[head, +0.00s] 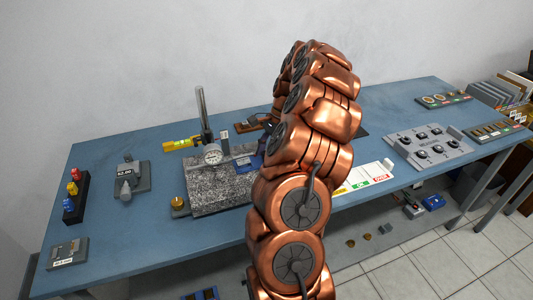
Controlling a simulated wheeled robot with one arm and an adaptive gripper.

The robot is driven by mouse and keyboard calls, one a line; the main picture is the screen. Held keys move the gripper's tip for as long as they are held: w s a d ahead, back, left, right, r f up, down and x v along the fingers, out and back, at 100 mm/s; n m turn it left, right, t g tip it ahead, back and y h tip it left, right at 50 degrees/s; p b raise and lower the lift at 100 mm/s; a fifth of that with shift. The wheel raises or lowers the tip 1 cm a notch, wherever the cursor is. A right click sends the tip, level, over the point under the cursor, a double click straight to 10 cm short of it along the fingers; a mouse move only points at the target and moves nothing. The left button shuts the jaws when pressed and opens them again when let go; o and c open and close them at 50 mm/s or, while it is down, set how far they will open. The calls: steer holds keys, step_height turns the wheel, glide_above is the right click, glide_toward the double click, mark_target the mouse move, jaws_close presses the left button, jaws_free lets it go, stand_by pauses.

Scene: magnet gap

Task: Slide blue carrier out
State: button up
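A blue piece (244,166), which looks like the blue carrier, sits on the right part of the grey granite plate (215,190), close to a dial gauge (212,154) on a stand. My copper-coloured arm rises in front of the plate's right side and bends over at the top. It hides part of the area around the blue piece. My gripper is behind the arm and does not show. I cannot tell whether anything touches the blue piece.
The gauge's upright post (203,108) stands behind the plate. A yellow level (182,143) lies behind it. A grey block fixture (129,180) and a rack of coloured pieces (74,197) are left. A grey panel with knobs (428,148) is right.

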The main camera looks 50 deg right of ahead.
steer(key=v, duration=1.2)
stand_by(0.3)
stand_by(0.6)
